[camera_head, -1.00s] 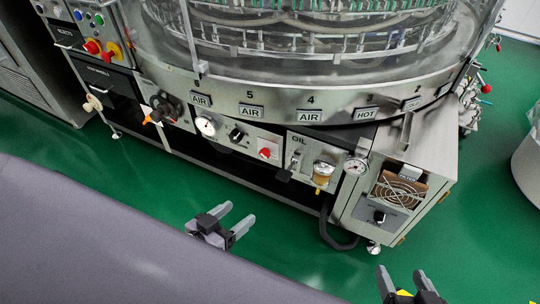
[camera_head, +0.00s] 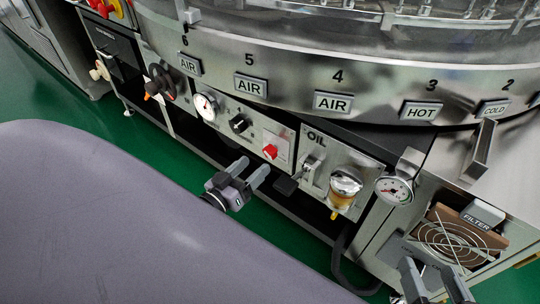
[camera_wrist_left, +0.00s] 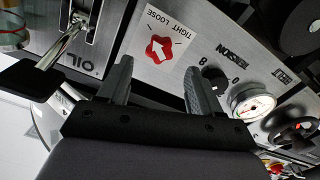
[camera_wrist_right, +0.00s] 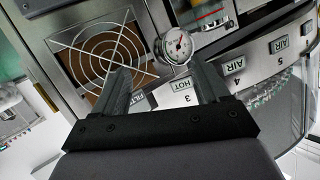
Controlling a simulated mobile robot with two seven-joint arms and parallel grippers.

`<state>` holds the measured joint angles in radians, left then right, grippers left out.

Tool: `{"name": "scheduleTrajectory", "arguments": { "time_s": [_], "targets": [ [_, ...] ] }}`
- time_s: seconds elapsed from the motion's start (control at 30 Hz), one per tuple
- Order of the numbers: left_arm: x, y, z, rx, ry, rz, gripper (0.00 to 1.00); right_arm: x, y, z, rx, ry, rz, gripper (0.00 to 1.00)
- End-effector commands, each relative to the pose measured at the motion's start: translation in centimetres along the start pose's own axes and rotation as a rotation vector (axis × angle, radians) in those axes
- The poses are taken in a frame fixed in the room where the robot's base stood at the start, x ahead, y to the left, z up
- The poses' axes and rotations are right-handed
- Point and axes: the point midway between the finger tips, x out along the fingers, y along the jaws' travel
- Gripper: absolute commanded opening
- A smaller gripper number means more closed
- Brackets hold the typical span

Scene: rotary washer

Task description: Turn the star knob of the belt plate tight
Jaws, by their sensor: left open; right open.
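The red star knob (camera_head: 270,151) sits on a pale label on the grey belt plate (camera_head: 243,110), left of the OIL panel. In the left wrist view the red star knob (camera_wrist_left: 160,48) bears a white arrow, beside the words TIGHT and LOOSE. My left gripper (camera_head: 250,172) is open and empty, in front of the plate and just below and left of the knob. In the left wrist view the knob shows beyond and between the fingertips (camera_wrist_left: 157,70), apart from them. My right gripper (camera_head: 430,270) is open and empty in front of the filter fan (camera_head: 450,240).
A black knob (camera_head: 240,123) and a gauge (camera_head: 206,106) lie left of the star knob. A black-ended lever (camera_head: 288,184), an oil cup (camera_head: 344,188) and another gauge (camera_head: 394,190) lie right. A black handwheel (camera_head: 160,82) is further left. Green floor lies below.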

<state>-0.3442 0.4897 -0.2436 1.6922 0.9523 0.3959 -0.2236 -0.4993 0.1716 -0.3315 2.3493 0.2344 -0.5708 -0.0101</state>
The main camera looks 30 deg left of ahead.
Motion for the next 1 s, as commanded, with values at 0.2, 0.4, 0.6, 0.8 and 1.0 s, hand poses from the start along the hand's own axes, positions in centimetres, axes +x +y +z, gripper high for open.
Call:
{"name": "scheduleTrajectory", "arguments": {
  "time_s": [0.2, 0.4, 0.6, 0.8, 1.0],
  "targets": [
    [3.2, 0.0, 0.1, -0.002, 0.004, 0.000, 0.65, -0.3, 0.5, 0.3, -0.045, 0.026, 0.020, 0.74],
    [5.4, 0.0, 0.1, 0.000, 0.001, 0.000, 0.65, -0.6, 0.8, 0.2, -0.078, 0.044, 0.035, 0.74],
    [6.2, 0.0, 0.0, 0.000, 0.000, 0.000, 0.65, -0.8, 0.9, 0.0, -0.089, 0.054, 0.039, 0.74],
    [6.2, 0.1, -0.1, 0.000, -0.001, 0.001, 0.65, -0.8, 0.9, -0.1, -0.089, 0.056, 0.039, 0.74],
    [6.1, 0.1, 0.0, 0.000, -0.001, 0.001, 0.08, -0.8, 0.9, -0.1, -0.090, 0.056, 0.039, 0.74]
  ]
}}
